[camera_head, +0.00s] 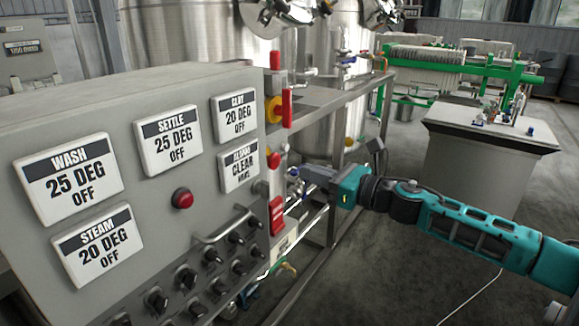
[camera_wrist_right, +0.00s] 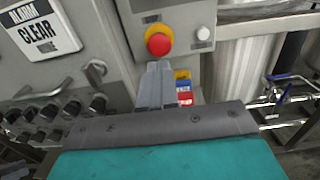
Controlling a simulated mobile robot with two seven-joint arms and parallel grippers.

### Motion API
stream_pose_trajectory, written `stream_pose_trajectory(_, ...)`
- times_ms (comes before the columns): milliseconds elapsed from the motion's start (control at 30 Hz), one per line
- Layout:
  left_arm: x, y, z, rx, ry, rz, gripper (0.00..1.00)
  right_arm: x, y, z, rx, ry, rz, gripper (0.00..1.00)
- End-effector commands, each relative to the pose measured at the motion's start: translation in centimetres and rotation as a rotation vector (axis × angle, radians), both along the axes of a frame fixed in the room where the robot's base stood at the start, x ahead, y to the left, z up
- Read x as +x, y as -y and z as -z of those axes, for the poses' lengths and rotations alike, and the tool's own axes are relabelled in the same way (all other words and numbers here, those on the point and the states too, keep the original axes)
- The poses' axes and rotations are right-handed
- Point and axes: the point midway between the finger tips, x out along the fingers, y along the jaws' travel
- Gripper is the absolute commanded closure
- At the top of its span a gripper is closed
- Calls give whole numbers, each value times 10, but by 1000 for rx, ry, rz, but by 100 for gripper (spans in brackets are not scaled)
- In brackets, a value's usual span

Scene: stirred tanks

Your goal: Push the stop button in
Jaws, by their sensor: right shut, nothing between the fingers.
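The stop button appears in the right wrist view as a round red mushroom head on a yellow collar (camera_wrist_right: 158,42), on a grey box face. In the head view a red button head (camera_head: 274,160) shows side-on at the right edge of the grey cabinet, its yellow collar not clear. My right gripper (camera_head: 305,172) is shut and empty, pointing left towards that edge. In the right wrist view its fingertips (camera_wrist_right: 158,68) lie just below the red head; whether they touch it I cannot tell. My left gripper is not in view.
A small white button (camera_wrist_right: 203,34) sits right of the red head. A red-and-yellow switch (camera_head: 272,109) is above, and red-fronted parts (camera_head: 277,214) are below. Another red button (camera_head: 182,199) and several black knobs (camera_head: 157,301) are on the cabinet front. A metal frame (camera_head: 340,105) stands behind.

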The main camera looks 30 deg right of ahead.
Motion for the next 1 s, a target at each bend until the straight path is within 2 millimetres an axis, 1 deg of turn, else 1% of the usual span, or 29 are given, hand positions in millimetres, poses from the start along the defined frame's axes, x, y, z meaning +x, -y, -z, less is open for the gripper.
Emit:
stream_pose_trajectory(300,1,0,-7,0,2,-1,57,28,-10,-3,2,3,2,100)
stream_pose_trajectory(600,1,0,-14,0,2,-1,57,50,-20,-2,3,1,1,100)
stream_pose_trajectory(800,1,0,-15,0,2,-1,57,56,-23,0,1,0,1,100)
stream_pose_trajectory(1000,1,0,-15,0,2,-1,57,57,-23,0,1,0,1,100)
